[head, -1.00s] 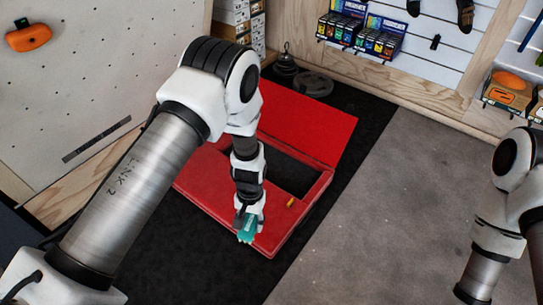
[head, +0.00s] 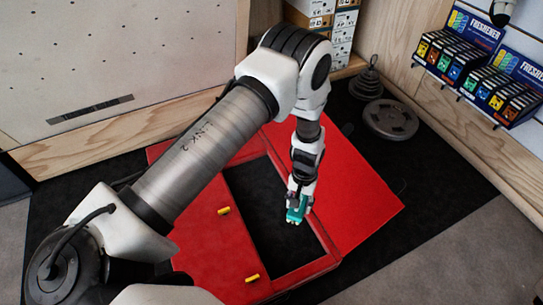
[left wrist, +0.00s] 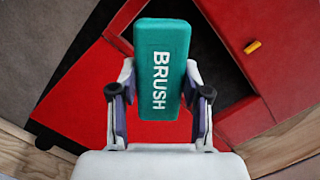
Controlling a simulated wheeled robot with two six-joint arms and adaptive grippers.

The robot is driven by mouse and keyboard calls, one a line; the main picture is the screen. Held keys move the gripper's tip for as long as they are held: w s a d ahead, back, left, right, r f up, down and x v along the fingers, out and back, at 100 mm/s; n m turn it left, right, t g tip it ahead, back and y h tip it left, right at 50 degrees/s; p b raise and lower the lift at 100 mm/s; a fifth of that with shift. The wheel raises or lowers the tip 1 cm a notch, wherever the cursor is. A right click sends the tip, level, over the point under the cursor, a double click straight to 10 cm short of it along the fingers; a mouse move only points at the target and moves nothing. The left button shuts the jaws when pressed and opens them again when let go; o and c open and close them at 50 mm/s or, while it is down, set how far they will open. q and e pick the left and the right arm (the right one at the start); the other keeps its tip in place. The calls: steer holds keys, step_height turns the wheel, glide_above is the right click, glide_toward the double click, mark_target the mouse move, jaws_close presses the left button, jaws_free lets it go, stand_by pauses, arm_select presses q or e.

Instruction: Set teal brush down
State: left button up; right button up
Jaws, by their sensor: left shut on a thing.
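The teal brush (head: 296,208) is in my left gripper (head: 300,198), over the red case near the edge between its dark opening and its red lid panel. In the left wrist view the brush (left wrist: 160,62) shows its flat back with the word BRUSH, between the two fingers of my left gripper (left wrist: 158,105). The gripper is shut on it. Red surface lies below the brush; I cannot tell whether the brush touches it. My right gripper is not in view.
The red case (head: 195,240) has a dark rectangular opening (head: 262,215) and yellow latches (head: 252,278). Its red lid panel (head: 355,195) lies to the right. Weight plates (head: 390,119) stand on the black mat behind. Boxed fresheners (head: 460,52) hang at the upper right.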

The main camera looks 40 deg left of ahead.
arm_select(q)
steer(key=w+a+f+n+b, duration=0.1)
steer(key=f+b, duration=0.9)
steer(key=f, duration=0.3)
steer(key=w+a+f+n+b, duration=0.2)
steer(key=f+b, duration=0.9)
steer(key=f, duration=0.2)
steer(key=w+a+f+n+b, duration=0.1)
steer(key=a+f+b, duration=0.1)
steer(key=f+b, duration=0.8)
steer(key=shift+w+f+n+h, duration=0.15)
steer(key=shift+w+f+n, duration=0.05)
steer(key=shift+f, duration=0.65)
steer(key=shift+w+f+n+h, duration=0.15)
steer(key=shift+f+n, duration=0.05)
steer(key=shift+f, duration=0.6)
steer(key=shift+r, duration=0.2)
steer(key=shift+f, duration=0.1)
steer(key=o, duration=1.3)
steer(key=shift+f, duration=0.1)
